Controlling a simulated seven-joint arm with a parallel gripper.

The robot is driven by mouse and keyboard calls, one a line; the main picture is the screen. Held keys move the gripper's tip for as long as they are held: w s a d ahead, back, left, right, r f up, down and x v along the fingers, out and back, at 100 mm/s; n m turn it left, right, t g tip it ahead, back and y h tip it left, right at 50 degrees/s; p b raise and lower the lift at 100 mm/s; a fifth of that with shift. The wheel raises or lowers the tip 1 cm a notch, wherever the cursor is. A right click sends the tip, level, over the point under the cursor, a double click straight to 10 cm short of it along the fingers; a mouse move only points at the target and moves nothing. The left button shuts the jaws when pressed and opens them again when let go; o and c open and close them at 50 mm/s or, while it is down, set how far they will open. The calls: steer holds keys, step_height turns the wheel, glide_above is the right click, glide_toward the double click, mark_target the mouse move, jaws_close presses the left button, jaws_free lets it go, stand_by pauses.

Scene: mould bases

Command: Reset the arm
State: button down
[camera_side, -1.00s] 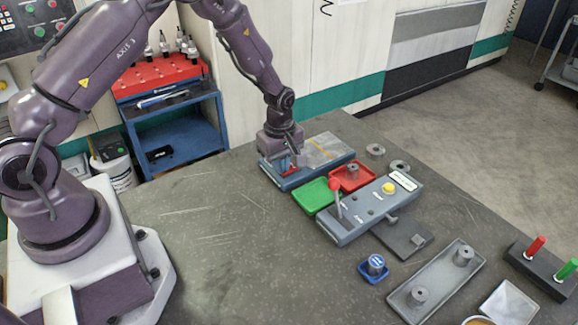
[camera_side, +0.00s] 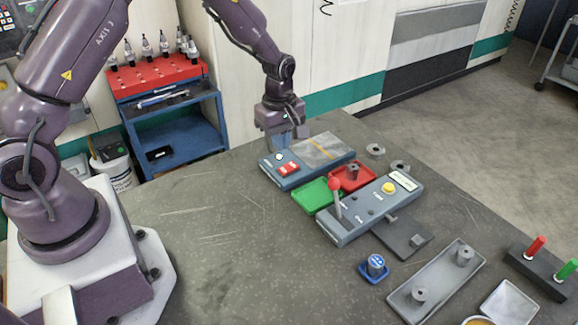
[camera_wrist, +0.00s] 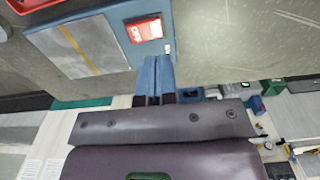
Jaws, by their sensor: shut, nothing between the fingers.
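My gripper (camera_side: 288,137) is shut and empty, with its fingers pointing down. It hangs at the back edge of the table, just behind and above the left end of a grey-blue control box (camera_side: 305,176). The box carries a red rocker switch (camera_side: 288,169), a small white knob or lamp (camera_side: 279,156) and a metal plate with a yellow line (camera_side: 325,148). In the wrist view, my blue fingertips (camera_wrist: 155,62) are together beside the box (camera_wrist: 125,15). The red switch (camera_wrist: 145,31) shows there with a light label that I cannot read surely.
In front of the box lie a green tray (camera_side: 312,200), a red tray (camera_side: 350,187) and a lever console (camera_side: 362,216). The left tabletop is clear.

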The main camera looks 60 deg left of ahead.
steer(key=shift+r, duration=0.2)
steer(key=s+d+r+m+t, duration=0.2)
steer(key=s+d+r+m, duration=0.1)
steer(key=s+r+m, duration=0.6)
steer(key=s+d+r+m+t, duration=0.3)
steer(key=s+r+m, duration=0.6)
steer(key=s+r, duration=0.4)
step_height(320, 180, up, 3)
steer(key=shift+s+d+f+t, duration=0.1)
steer(key=shift+s+d+t, duration=0.05)
steer(key=shift+d+t, duration=0.15)
